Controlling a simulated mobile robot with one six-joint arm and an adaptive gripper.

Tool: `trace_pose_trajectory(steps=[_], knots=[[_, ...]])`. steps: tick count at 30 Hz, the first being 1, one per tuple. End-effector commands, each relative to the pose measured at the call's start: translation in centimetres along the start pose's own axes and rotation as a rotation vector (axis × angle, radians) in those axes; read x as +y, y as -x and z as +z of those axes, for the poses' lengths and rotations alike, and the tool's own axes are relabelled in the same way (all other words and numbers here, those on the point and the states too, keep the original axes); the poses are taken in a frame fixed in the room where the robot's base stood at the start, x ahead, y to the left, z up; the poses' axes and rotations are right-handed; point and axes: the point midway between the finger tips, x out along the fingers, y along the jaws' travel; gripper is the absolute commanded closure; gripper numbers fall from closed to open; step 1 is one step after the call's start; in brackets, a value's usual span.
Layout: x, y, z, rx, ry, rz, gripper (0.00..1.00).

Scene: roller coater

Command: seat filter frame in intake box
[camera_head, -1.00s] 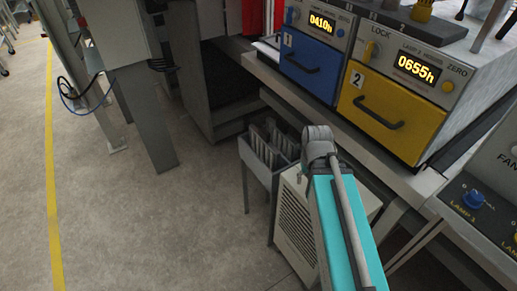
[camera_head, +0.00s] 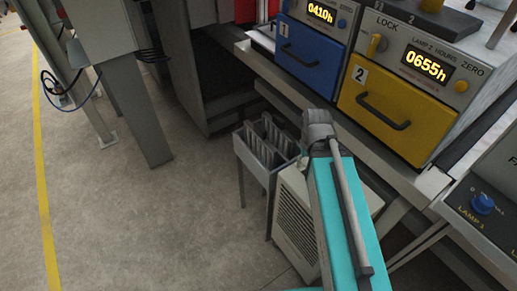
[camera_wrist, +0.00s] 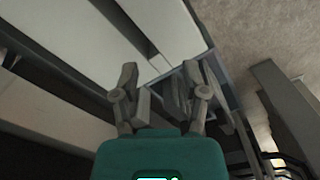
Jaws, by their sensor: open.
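A grey rack on legs (camera_head: 252,165) stands on the floor below the bench and holds several upright slatted panels (camera_head: 270,140). They may be filter frames. A white box with a louvred side (camera_head: 295,222) stands right of the rack, partly hidden by my teal arm. I cannot tell whether it is the intake box. My gripper (camera_wrist: 168,75) shows in the wrist view with its fingers apart and nothing clearly held between them. Pale flat surfaces (camera_wrist: 165,22) and dark slats lie beyond it.
The bench carries a blue drawer (camera_head: 310,55) and a yellow drawer (camera_head: 385,118) above my arm. A panel with a blue knob (camera_head: 482,203) is at the right. A grey post (camera_head: 138,115) stands at the left. The floor (camera_head: 130,220) left of the rack is clear.

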Motion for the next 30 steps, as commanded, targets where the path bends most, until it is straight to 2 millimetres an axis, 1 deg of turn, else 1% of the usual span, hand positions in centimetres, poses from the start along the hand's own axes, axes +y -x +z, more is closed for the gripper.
trace_pose_trajectory(steps=[3, 4, 6, 8, 11, 14, 17, 18, 20, 21, 24, 27, 30], knots=[[0.0, 0.0, 0.0, 0.0, 0.0, 0.0, 0.43], [0.0, 0.0, 0.0, 0.0, 0.0, 0.0, 0.39], [0.0, 0.0, -0.1, 0.0, 0.002, 0.0, 0.29], [-0.2, 0.1, -0.5, 0.0, 0.009, 0.0, 0.29], [-0.7, 0.5, -1.8, 0.0, 0.035, 0.0, 0.29], [-1.7, 1.1, -4.2, 0.0, 0.084, 0.0, 0.29], [-3.3, 1.8, -7.4, 0.0, 0.15, 0.0, 0.29], [-4.1, 2.2, -8.9, 0.0, 0.185, 0.0, 0.29], [-5.5, 2.7, -11.2, 0.0, 0.24, 0.0, 0.29], [-6.5, 3.1, -12.8, 0.0, 0.279, 0.0, 0.29], [-9.3, 4.0, -16.5, 0.0, 0.375, 0.0, 0.29], [-11.9, 4.7, -19.5, 0.0, 0.46, 0.0, 0.29], [-13.9, 5.1, -21.6, 0.0, 0.527, 0.0, 0.29]])
